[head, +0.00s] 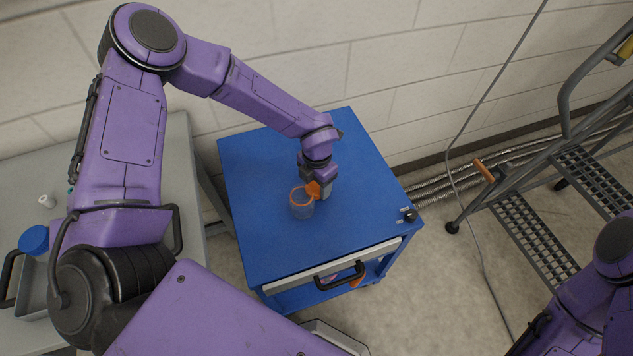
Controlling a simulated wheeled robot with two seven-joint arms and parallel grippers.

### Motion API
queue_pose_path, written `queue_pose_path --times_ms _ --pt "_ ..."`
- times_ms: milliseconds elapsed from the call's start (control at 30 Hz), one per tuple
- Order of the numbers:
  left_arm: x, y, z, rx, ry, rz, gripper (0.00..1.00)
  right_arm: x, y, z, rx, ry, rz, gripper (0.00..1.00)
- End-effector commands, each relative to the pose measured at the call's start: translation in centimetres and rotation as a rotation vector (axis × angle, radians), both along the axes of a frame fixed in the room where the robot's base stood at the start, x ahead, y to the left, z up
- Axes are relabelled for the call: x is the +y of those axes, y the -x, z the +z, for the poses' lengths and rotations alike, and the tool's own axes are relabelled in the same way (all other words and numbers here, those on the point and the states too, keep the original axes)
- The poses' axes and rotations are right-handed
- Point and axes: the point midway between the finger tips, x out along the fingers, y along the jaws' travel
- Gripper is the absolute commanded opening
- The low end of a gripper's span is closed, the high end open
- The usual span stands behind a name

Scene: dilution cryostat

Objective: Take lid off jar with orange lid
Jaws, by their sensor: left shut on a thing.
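A clear jar (302,207) stands upright on the blue top of a cart (260,240). Its rim shows as an orange ring. My left gripper (319,190) reaches down from above, just right of the jar, and is shut on a small orange piece (313,188) that looks like the orange lid. This piece is at the jar's upper right edge; I cannot tell whether it touches the rim. The fingertips are partly hidden. Of my right arm only links show at the lower right; its gripper is out of the picture.
A small black object (410,215) lies at the cart's right corner. The rest of the cart top is clear. A grey table (185,150) at left holds a blue-lidded container (34,240) and a small white item (46,201). Metal steps (535,235) stand at right.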

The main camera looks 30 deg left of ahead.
Motion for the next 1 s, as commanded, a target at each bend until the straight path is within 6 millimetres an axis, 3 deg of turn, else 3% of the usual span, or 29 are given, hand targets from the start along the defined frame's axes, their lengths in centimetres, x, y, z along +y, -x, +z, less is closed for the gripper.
queue_pose_path --times_ms 567,600,633,867,1000 --pt "0.0 0.2 -1.5 0.005 -0.001 -0.001 0.2 0.0 0.0 -0.8 0.0 0.0 0.0 0.94" --pt "0.0 0.2 -1.5 0.006 0.0 -0.001 0.7 0.0 0.0 -0.8 0.0 0.0 0.0 0.94" --pt "0.0 0.2 -1.6 0.007 0.0 -0.002 0.8 0.0 0.0 -0.8 0.0 0.0 0.0 0.94" --pt "-0.2 0.4 -1.7 0.009 0.0 -0.004 0.83 0.0 0.0 -0.9 0.0 0.0 0.0 0.94" --pt "-0.2 0.4 -0.1 0.009 0.0 -0.006 0.83 0.0 0.0 0.2 0.0 0.0 0.0 0.94"
